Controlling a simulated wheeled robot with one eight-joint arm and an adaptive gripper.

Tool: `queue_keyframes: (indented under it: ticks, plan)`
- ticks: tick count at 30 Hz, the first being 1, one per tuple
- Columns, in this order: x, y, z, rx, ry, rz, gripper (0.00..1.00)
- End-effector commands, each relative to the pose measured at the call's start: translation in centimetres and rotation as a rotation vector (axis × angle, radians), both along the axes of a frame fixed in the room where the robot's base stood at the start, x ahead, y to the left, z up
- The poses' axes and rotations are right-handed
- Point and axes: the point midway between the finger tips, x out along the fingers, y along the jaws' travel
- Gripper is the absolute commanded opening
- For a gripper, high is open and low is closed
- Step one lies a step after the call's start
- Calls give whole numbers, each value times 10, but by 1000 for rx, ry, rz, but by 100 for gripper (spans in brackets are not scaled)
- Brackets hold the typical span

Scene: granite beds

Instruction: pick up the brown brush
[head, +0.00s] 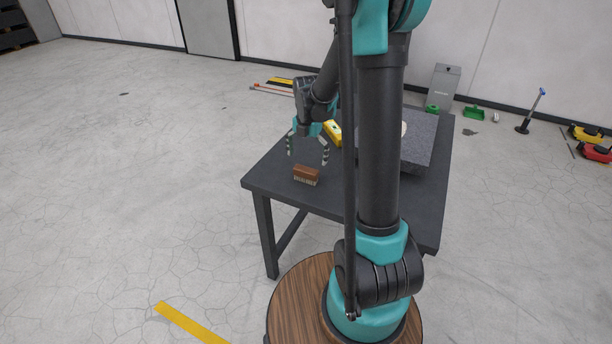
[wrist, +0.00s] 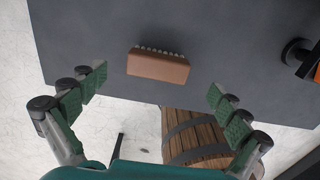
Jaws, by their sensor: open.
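The brown brush (head: 306,174) lies on the dark table (head: 270,182) near its front left corner, its pale bristles facing the near side in the head view. In the wrist view the brush (wrist: 158,65) shows whole, brown body with a row of light bristles along its upper edge. My gripper (head: 307,160) is open and empty, fingers pointing down, just above and behind the brush in the head view. In the wrist view the brush lies beyond my gripper's spread fingertips (wrist: 160,82), in the gap between them. Nothing touches it.
A yellow object (head: 332,132) and a grey granite block (head: 421,140) are on the table behind my arm. A dark, round-ended object (wrist: 297,52) shows at the right in the wrist view. The table around the brush is clear.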

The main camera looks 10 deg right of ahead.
Motion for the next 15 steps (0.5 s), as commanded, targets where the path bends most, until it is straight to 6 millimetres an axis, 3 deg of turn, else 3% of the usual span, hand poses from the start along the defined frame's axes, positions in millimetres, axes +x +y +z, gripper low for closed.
queue_keyframes:
  ticks: [5,15]
  plan:
    - [-1,1,-9,0,0,0,100]
    - [-4,5,-51,0,0,0,100]
